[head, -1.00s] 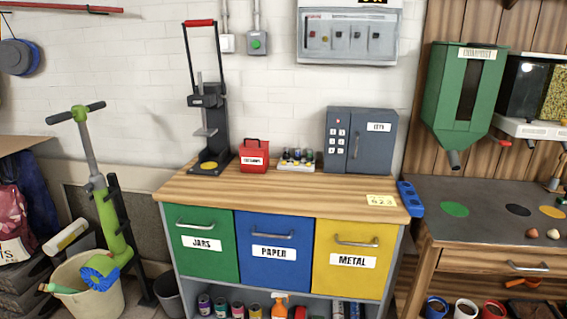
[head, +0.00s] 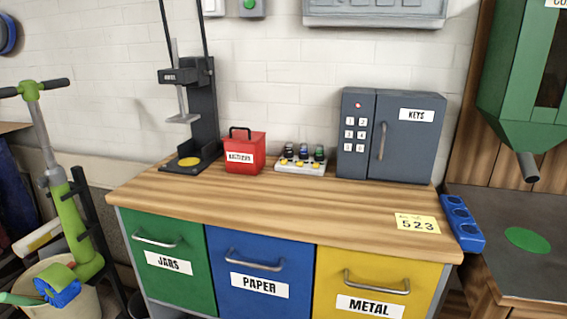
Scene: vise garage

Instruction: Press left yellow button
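A small white unit (head: 292,170) stands on the wooden worktop, between the red box and the grey key cabinet. Small yellow buttons show along its front edge, and the left yellow button (head: 284,162) is at its left end. Small dark-capped items (head: 303,151) stand upright behind the buttons. The buttons are small in the picture, so I cannot tell whether any is pressed. Neither of my grippers is in view.
The worktop (head: 260,208) is clear in front of the unit. A red box (head: 245,155) stands left of it, a black press (head: 203,120) farther left. The grey key cabinet (head: 390,140) with a keypad stands right. A yellow 523 note (head: 417,223) lies at the front right.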

